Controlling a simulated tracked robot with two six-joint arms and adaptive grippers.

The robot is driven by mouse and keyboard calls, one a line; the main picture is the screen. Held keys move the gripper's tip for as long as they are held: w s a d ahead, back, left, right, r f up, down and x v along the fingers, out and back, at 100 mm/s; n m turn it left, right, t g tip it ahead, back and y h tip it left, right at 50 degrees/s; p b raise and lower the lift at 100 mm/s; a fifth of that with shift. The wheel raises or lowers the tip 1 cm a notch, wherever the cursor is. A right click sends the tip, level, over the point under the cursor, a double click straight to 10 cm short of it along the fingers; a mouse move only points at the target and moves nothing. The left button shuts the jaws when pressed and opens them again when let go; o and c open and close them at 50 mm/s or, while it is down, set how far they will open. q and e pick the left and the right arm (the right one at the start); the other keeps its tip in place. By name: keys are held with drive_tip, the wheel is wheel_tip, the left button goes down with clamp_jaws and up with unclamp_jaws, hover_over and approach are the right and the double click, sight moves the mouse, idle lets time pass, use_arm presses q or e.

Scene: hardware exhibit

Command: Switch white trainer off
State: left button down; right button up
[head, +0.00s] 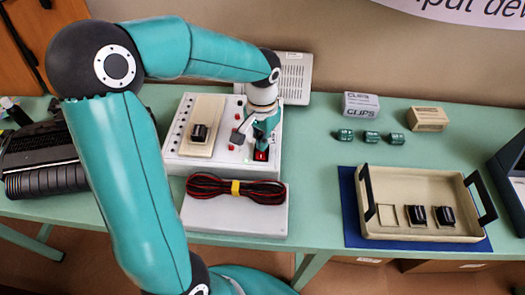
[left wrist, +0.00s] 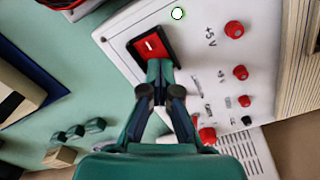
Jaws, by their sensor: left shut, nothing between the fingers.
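The white trainer (head: 222,165) is a white box on the green table, with several red knobs or terminals and a raised beige panel on its left part. Its red rocker switch (head: 261,156) sits in a black frame near the right front edge. My left gripper (head: 262,146) is shut and empty, pointing down at the switch. In the wrist view its fingertips (left wrist: 160,72) overlap the switch's near edge; I cannot tell if they touch.
A red and black cable bundle (head: 235,188) lies on a white box in front. A beige tray (head: 420,231) with dark parts stands at right on a blue mat (head: 350,225). Small green parts (head: 370,137) and boxes (head: 361,105) are behind it. A dark machine (head: 45,160) is at left.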

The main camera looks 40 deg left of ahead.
use_arm(q)
drive_tip(key=shift+r+p, duration=2.6)
drive_tip(key=shift+r, duration=0.85)
